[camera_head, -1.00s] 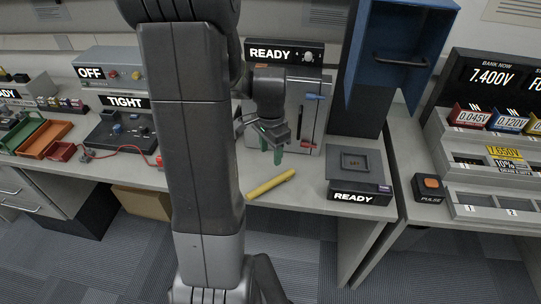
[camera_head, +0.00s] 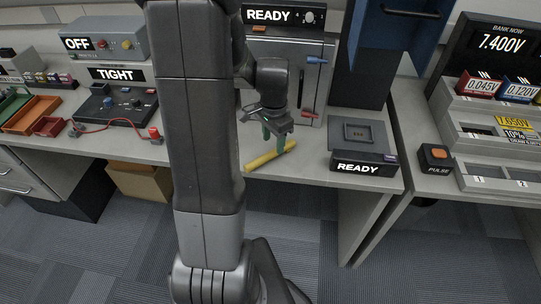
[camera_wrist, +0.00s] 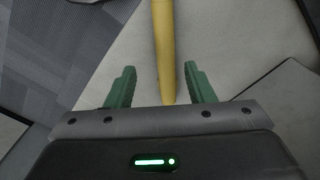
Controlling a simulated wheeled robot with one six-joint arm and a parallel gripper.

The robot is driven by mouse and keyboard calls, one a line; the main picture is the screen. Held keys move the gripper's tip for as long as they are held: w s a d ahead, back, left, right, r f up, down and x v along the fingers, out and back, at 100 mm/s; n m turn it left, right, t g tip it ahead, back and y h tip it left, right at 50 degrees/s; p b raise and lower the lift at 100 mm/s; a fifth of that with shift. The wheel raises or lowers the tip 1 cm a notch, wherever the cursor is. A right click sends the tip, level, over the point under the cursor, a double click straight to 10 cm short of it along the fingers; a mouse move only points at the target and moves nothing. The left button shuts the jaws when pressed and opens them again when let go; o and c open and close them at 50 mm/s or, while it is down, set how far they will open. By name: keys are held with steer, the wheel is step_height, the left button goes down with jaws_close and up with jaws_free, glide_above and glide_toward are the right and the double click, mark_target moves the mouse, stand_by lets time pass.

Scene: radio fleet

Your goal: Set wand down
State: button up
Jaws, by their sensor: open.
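The wand is a yellow rod (camera_head: 264,159) lying on the grey bench top, near its front edge, in the head view. In the wrist view the yellow rod (camera_wrist: 165,50) runs from the top edge down between the fingers. My gripper (camera_head: 273,141) is over the rod in the head view, with its green fingers pointing down. In the wrist view my gripper (camera_wrist: 160,88) is open, one green finger on each side of the rod, with gaps between. The rod's near end shows close to the gripper body. I cannot tell the exact height above the bench.
A grey box marked READY (camera_head: 362,148) stands right of the rod. A tall machine marked READY (camera_head: 295,75) stands behind it. A blue cabinet (camera_head: 400,35) is at the back right. The TIGHT unit (camera_head: 115,110) with a red cable is left. The bench front is clear around the rod.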

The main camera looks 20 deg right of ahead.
mark_target(271, 153)
steer(key=shift+w+a+f, duration=0.15)
steer(key=shift+f, duration=1.25)
steer(key=shift+w+a+f, duration=0.1)
steer(key=shift+w+f, duration=0.05)
steer(key=shift+f, duration=1.2)
jaws_close()
